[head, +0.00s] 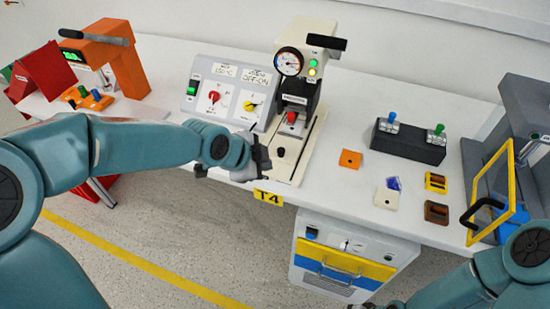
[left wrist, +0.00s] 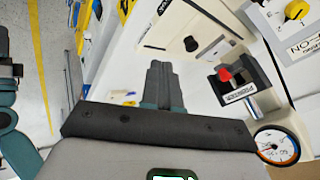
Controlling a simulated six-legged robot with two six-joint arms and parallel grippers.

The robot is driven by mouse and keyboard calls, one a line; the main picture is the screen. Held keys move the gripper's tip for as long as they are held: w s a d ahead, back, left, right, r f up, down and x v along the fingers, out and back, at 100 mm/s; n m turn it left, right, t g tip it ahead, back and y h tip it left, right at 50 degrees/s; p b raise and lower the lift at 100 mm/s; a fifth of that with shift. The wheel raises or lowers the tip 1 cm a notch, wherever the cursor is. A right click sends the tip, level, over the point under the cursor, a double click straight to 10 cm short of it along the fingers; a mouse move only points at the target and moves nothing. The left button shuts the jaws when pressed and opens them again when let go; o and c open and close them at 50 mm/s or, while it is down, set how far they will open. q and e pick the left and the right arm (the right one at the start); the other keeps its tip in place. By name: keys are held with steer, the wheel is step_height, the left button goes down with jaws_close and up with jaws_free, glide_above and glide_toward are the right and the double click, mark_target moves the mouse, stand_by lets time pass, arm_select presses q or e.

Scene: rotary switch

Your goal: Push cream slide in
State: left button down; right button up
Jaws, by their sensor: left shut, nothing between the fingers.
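The cream slide (head: 290,170) is a flat plate with a black knob (head: 281,152), running from under the press (head: 297,95) toward the table's front edge. In the left wrist view the slide (left wrist: 208,50) and its black knob (left wrist: 190,44) lie to the right of my fingers. My left gripper (head: 262,156) is shut and empty, just left of the knob at the front edge. The closed fingers also show in the left wrist view (left wrist: 158,72), apart from the knob. Only a dark tip of my right gripper (head: 366,305) shows at the bottom edge.
A control box (head: 222,95) with red and yellow rotary knobs stands left of the press. An orange tile (head: 350,159), a cream tile (head: 386,199) and a black block with two clamps (head: 408,144) lie to the right. A drawer cabinet (head: 350,258) stands below.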

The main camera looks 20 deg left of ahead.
mark_target(284, 160)
arm_select(q)
steer(key=b+x, duration=0.1)
steer(key=x, duration=0.7)
steer(key=shift+s, duration=0.1)
steer(key=shift+w+a+r+p, duration=0.2)
steer(key=shift+w+r+p, duration=0.1)
steer(key=shift+w, duration=0.3)
steer(key=shift+w+a+r+p, duration=0.15)
steer(key=shift+w+a+p, duration=0.1)
steer(key=shift+w, duration=0.35)
steer(key=shift+w+a, duration=0.1)
steer(key=shift+w, duration=0.5)
arm_select(e)
steer(key=shift+d, duration=0.1)
